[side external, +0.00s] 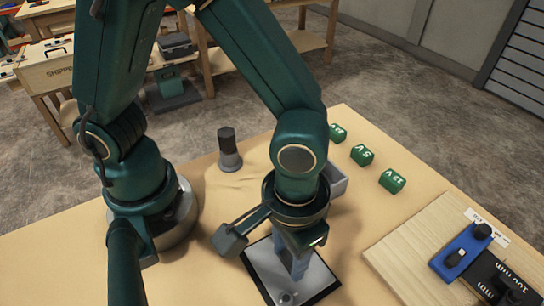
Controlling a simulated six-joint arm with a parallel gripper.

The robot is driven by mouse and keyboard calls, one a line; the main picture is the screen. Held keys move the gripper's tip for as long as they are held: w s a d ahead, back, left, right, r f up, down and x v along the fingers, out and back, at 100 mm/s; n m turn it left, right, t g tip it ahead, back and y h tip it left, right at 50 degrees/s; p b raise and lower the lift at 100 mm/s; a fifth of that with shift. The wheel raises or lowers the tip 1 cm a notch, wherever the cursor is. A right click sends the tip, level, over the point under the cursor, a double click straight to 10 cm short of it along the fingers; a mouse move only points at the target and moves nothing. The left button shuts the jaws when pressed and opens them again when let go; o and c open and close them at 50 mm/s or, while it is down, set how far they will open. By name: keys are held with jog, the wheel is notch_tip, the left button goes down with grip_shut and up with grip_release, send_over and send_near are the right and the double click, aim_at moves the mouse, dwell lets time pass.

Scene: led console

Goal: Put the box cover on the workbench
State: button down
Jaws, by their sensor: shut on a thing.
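My gripper (298,262) points down at the front centre of the workbench (60,255), over a pale flat panel (318,280) with a dark rim. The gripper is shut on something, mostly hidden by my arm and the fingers. I cannot tell for sure whether the pale panel is the box cover, or whether it is lifted or resting. A small round grey knob (288,298) shows at the panel's near edge.
A grey open box (335,178) is partly hidden behind my arm. Green blocks (362,155) stand in a row at the back right. A dark-topped grey post (229,150) stands behind. A wooden board (410,255) with a blue tool (460,252) lies at right.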

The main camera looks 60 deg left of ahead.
aim_at(290, 259)
jog(key=shift+c, duration=2.1)
grip_release()
notch_tip(290, 259, up, 11)
jog(key=a+r+t, duration=0.3)
jog(key=a+t, duration=0.2)
jog(key=a, duration=1)
jog(key=shift+w+a+t, duration=0.3)
jog(key=shift+w+a, duration=0.1)
